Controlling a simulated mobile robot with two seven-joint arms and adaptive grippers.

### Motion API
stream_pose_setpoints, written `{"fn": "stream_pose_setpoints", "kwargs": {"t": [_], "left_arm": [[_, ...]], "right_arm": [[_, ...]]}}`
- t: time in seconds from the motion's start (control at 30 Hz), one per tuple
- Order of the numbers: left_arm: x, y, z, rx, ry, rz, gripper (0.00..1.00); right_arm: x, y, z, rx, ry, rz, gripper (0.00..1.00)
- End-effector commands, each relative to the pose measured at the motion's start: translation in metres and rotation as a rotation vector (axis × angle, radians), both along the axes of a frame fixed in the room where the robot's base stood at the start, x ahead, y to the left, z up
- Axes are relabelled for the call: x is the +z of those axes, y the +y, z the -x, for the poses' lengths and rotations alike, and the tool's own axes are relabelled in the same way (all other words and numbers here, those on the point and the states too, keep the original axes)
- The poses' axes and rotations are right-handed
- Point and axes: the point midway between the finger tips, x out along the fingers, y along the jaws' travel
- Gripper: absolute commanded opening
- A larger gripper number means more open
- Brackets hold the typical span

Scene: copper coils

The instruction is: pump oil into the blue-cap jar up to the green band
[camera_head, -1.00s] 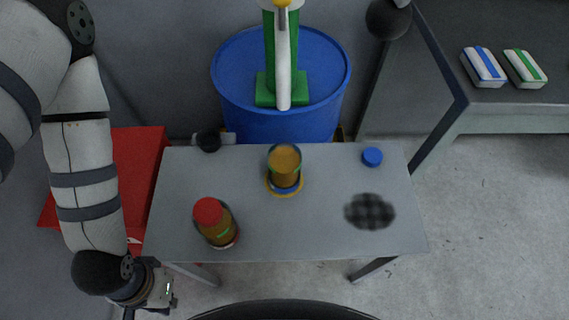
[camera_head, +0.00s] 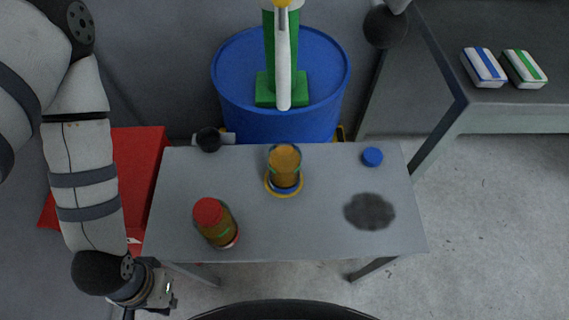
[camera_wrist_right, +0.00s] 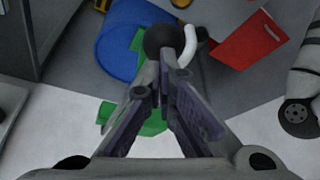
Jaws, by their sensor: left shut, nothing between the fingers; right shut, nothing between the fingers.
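An open glass jar (camera_head: 285,162) with amber oil stands on a blue and yellow ring on the table, below the pump's spout. Slivers of green show on its side, but I cannot tell the exact oil level against the band. A loose blue cap (camera_head: 372,157) lies to the right. The green pump (camera_head: 268,50) with its white spout (camera_head: 284,75) stands on the blue drum (camera_head: 235,85). My left gripper (camera_head: 168,290) is shut and empty off the table's front left corner. My right gripper (camera_wrist_right: 167,68) is shut and empty in the wrist view, in front of the pump and a black ball (camera_wrist_right: 165,38).
A red-capped jar (camera_head: 214,222) leans in view at the table's (camera_head: 320,235) front left. A dark round patch (camera_head: 370,211) lies front right. A black ball with a grey stub (camera_head: 208,140) is at the far left edge. Blue-striped and green-striped packs (camera_head: 484,66) lie on the right bench.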

Motion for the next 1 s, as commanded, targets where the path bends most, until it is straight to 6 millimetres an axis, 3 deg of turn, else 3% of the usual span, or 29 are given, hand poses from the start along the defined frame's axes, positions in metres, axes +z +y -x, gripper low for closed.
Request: {"fn": "stream_pose_setpoints", "kwargs": {"t": [1.0], "left_arm": [[0.000,0.000,0.000,0.000,0.000,0.000,0.00]], "right_arm": [[0.133,0.001,-0.012,-0.001,-0.001,-0.001,0.00]]}}
